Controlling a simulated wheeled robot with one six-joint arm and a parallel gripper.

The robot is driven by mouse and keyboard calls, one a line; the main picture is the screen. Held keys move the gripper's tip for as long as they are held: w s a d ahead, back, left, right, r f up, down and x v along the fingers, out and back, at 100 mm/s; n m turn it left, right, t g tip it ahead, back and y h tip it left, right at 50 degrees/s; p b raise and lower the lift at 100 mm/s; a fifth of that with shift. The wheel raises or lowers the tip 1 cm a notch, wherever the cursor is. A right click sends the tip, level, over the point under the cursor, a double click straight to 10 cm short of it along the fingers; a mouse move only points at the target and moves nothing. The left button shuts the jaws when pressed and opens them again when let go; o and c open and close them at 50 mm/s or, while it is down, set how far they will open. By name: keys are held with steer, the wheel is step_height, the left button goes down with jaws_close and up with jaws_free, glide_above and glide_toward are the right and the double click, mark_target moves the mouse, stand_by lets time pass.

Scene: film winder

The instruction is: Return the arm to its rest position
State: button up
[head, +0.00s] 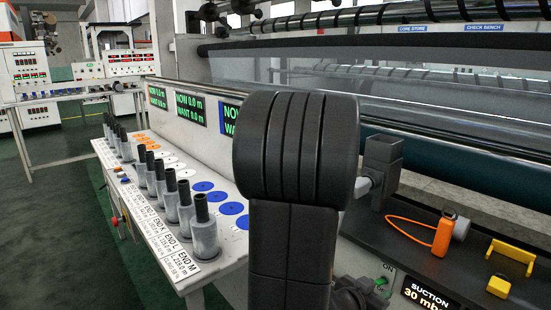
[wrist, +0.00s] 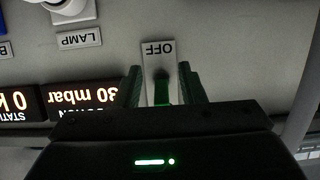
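My arm, a thick black link, stands in the middle of the head view and hides part of the machine. In the wrist view my gripper (wrist: 162,84) is open, its two dark fingers apart. A green switch lever (wrist: 162,92) shows between the fingers, in front of a white plate marked OFF (wrist: 160,52). I see a gap on each side of the lever, and nothing is held. The green lever also shows in the head view (head: 381,282), low and right of my arm, beside a dark shape that may be my gripper.
The suction display (head: 428,296) reads 30 mbar. A black shelf (head: 400,238) at right holds an orange tagged item (head: 443,232) and a yellow bracket (head: 512,256). Several grey pegs (head: 203,232) line the bench at left. A roller machine spans the back; open floor lies at far left.

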steer(key=shift+w+d+f+t+h+b, duration=0.1)
steer(key=shift+f+t+h+b, duration=0.9)
steer(key=shift+b, duration=3.65)
steer(key=shift+r+t+h+b, duration=0.35)
steer(key=shift+t+h+b, duration=0.15)
steer(key=shift+b, duration=0.4)
